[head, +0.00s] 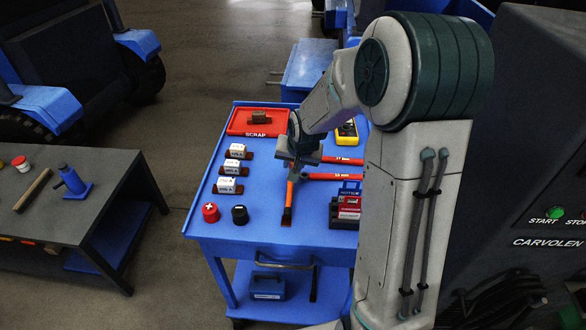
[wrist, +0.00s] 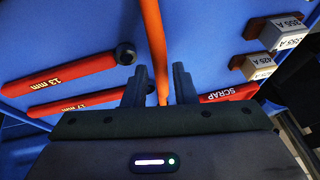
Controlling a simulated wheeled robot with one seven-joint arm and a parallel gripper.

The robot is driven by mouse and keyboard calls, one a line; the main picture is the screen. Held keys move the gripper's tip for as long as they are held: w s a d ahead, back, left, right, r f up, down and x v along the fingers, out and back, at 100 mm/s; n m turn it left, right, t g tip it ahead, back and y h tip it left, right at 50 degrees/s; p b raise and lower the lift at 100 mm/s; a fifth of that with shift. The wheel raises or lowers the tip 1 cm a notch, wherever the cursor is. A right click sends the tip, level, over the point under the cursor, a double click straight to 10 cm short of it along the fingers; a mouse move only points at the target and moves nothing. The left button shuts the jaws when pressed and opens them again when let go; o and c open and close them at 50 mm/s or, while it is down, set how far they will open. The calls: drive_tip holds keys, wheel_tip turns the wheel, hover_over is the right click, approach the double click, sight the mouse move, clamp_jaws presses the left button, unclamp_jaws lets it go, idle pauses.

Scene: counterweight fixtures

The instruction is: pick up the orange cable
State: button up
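The orange cable (wrist: 154,40) runs down from the top of the wrist view and passes between my fingers. In the head view a short orange stretch (head: 290,190) shows just below my gripper (head: 297,163), over the blue cart top. My gripper also shows in the wrist view (wrist: 159,88), its two dark fingers standing apart on either side of the cable. Blue surface shows between the cable and each finger, so the gripper is open. The cable's part behind the gripper body is hidden.
Red-handled tools marked 13 mm (wrist: 60,75) and 17 mm (wrist: 80,104) lie beside the fingers. The red scrap tray (head: 238,123), several white labelled blocks (head: 228,185), red and black caps (head: 210,212) and a yellow meter (head: 347,131) also sit on the blue cart (head: 262,205).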

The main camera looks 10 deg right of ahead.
drive_tip(key=shift+x, duration=1.4)
clamp_jaws()
drive_tip(key=shift+r, duration=0.1)
